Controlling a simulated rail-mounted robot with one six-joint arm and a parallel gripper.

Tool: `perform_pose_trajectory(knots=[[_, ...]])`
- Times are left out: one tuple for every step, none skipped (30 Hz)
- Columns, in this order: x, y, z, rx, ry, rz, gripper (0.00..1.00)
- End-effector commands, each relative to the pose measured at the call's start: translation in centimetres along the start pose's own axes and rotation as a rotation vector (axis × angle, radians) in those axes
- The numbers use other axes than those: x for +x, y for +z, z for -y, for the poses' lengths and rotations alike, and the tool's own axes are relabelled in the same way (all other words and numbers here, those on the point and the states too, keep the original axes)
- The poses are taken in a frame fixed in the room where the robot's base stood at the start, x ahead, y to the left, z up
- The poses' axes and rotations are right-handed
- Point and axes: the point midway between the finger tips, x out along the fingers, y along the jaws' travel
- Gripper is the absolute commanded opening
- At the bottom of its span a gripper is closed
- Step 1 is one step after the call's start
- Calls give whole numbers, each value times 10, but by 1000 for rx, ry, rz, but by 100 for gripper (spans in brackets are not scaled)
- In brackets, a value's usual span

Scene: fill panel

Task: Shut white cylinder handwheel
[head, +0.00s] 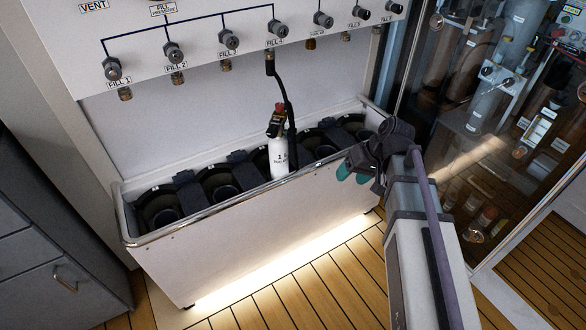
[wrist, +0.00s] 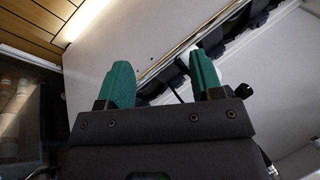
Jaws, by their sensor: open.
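The white cylinder (head: 279,160) stands upright in the rack below the fill panel in the head view. Its top carries a dark valve with an orange-red part (head: 277,118), which I take to be the handwheel, though it is small. A black hose (head: 287,95) runs from the FILL 4 outlet down beside the cylinder.
The rack (head: 230,239) has several dark round holders that look empty. The fill panel (head: 215,45) with several knobs hangs above it. A glass-fronted cabinet (head: 470,120) stands at right, grey drawers (head: 55,250) at left. The wooden floor (head: 300,300) in front is clear.

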Motion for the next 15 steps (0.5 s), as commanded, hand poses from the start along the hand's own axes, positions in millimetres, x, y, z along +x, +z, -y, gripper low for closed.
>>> perform_pose_trajectory(knots=[[58, -17, -23, -81, -80, -40, 60], [73, -28, -25, -142, -134, -72, 60], [91, -43, -27, -232, -209, -124, 60], [104, -56, -28, -305, -265, -172, 60], [115, -70, -30, -387, -320, -231, 60], [128, -90, -31, -508, -395, -330, 60], [134, -107, -31, -617, -449, -426, 60], [132, -126, -29, -730, -494, -539, 60], [113, -146, -18, -867, -528, -686, 60], [92, -158, -7, -957, -536, -788, 60], [77, -166, 0, -1034, -532, -880, 60], [66, -171, 5, -1122, -514, -983, 60], [61, -172, 8, -1176, -495, -1041, 60], [57, -172, 10, -1224, -473, -1085, 60], [56, -172, 11, -1275, -443, -1118, 60]])
